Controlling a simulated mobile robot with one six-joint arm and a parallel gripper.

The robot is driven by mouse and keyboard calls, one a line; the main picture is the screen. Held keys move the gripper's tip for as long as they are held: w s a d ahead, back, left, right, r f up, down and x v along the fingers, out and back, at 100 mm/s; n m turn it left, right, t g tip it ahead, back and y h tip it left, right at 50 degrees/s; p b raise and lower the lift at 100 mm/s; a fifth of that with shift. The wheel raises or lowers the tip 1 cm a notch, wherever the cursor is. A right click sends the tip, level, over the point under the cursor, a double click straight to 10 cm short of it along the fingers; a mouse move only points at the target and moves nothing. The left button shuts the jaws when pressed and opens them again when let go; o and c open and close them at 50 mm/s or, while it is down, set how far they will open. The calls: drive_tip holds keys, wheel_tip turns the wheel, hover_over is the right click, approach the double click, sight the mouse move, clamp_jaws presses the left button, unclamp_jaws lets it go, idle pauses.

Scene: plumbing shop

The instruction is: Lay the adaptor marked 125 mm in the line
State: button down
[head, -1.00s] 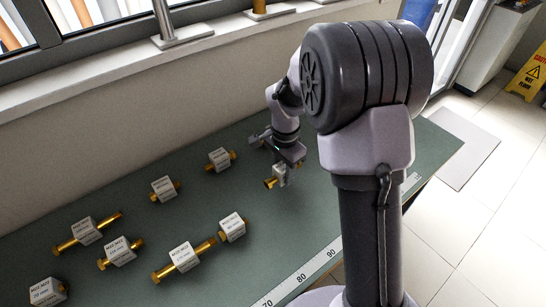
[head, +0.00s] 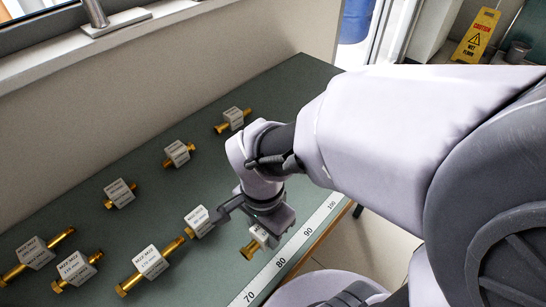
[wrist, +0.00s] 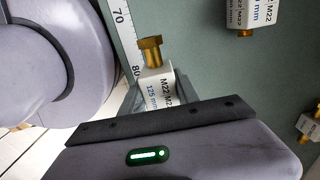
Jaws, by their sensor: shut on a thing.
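In the head view my gripper (head: 262,228) holds this adaptor (head: 258,238) low over the front part of the green bench, near the ruler strip. I cannot tell whether it touches the bench. Behind it, adaptors (head: 233,118), (head: 178,153) and (head: 119,193) stand apart in a slanting line.
Nearer the left, more adaptors lie on the bench (head: 95,225), one (head: 197,222) close to my gripper's left and a longer one (head: 150,262) beyond it. The ruler strip (head: 285,255) runs along the front edge. Bare bench lies behind my gripper on the right.

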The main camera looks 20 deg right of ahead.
drive_tip(key=shift+s+a+r+p, duration=0.15)
drive_tip(key=shift+r+p, duration=0.15)
drive_tip(key=shift+p, duration=0.25)
drive_tip(key=p, duration=0.2)
drive_tip(key=w+p, duration=0.1)
drive_tip(key=p, duration=0.1)
drive_tip(key=shift+w+r, duration=0.2)
drive_tip(key=shift+r, duration=0.15)
drive_tip(key=w+p, duration=0.1)
drive_tip(key=p, duration=0.2)
drive_tip(key=shift+w+a+f+p, duration=0.1)
drive_tip(key=shift+f+p, duration=0.1)
drive_tip(key=shift+p, duration=0.15)
drive_tip(key=w+b, duration=0.1)
drive_tip(key=w, duration=0.3)
drive_tip(key=w+f+b, duration=0.1)
drive_tip(key=w, duration=0.3)
drive_tip(key=w+a+f+b, duration=0.1)
drive_tip(key=w, duration=0.4)
drive_tip(key=shift+a+f, duration=0.1)
drive_tip(key=shift+f, duration=0.05)
drive_tip(key=shift+w+f+b, duration=0.1)
drive_tip(key=shift+f+b, duration=0.1)
drive_tip(key=shift+b, duration=0.1)
drive_tip(key=shift+f+b, duration=0.75)
drive_tip(key=shift+f, duration=0.8)
